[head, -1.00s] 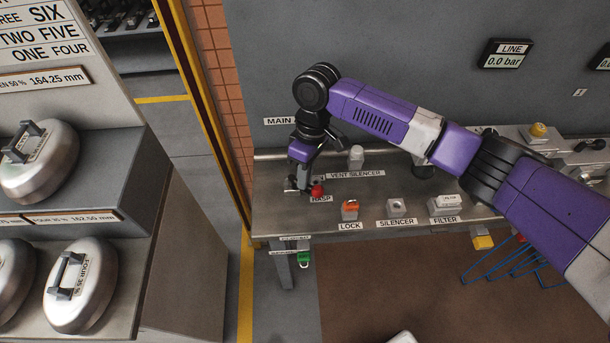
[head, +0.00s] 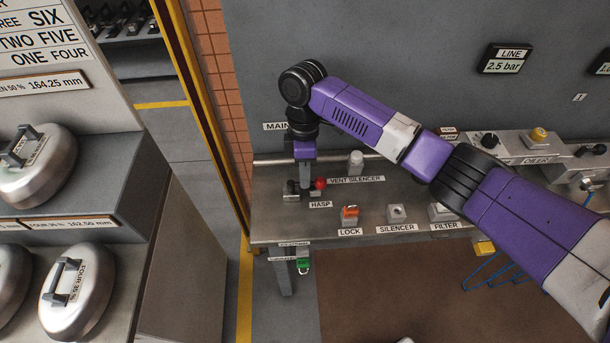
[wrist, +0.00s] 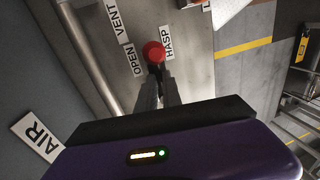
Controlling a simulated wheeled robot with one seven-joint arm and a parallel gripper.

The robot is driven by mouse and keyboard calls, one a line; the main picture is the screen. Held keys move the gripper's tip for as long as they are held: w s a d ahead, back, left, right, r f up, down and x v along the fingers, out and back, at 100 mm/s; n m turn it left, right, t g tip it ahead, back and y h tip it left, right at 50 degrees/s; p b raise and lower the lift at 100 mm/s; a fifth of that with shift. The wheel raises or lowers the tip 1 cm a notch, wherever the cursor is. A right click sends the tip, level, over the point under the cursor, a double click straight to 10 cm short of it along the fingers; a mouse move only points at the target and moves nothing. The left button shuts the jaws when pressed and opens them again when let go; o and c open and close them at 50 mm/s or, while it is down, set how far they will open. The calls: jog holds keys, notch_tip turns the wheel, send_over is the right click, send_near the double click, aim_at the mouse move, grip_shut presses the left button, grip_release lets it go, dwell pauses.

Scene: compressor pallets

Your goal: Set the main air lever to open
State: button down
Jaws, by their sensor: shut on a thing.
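The main air lever has a red knob (head: 320,183) and sits at the left end of the metal bench, above the HASP label. My gripper (head: 304,187) reaches down to it from above, beside the knob. In the wrist view, the red knob (wrist: 154,52) shows just beyond the tips of my gripper (wrist: 157,74). The two fingers are close together on the dark part by the knob, shut on the lever. An OPEN label (wrist: 127,62) lies beside the knob. The lever's pivot is mostly hidden by the fingers. The LINE display (head: 505,59) reads 2.5 bar.
A grey knob (head: 356,160) stands behind the VENT SILENCER label. An orange-topped lock (head: 350,213), a silencer block (head: 397,212) and a filter block (head: 441,212) line the bench front. A yellow post (head: 190,100) and a rack of stones (head: 75,290) stand left.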

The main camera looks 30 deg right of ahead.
dwell(0.3)
jog(key=c, duration=1.5)
grip_release()
jog(key=shift+r, duration=0.1)
notch_tip(320, 180, up, 8)
jog(key=w, duration=0.1)
jog(key=shift+w+d+f+b, duration=0.25)
jog(key=shift+d+b, duration=0.1)
jog(key=shift+b, duration=0.1)
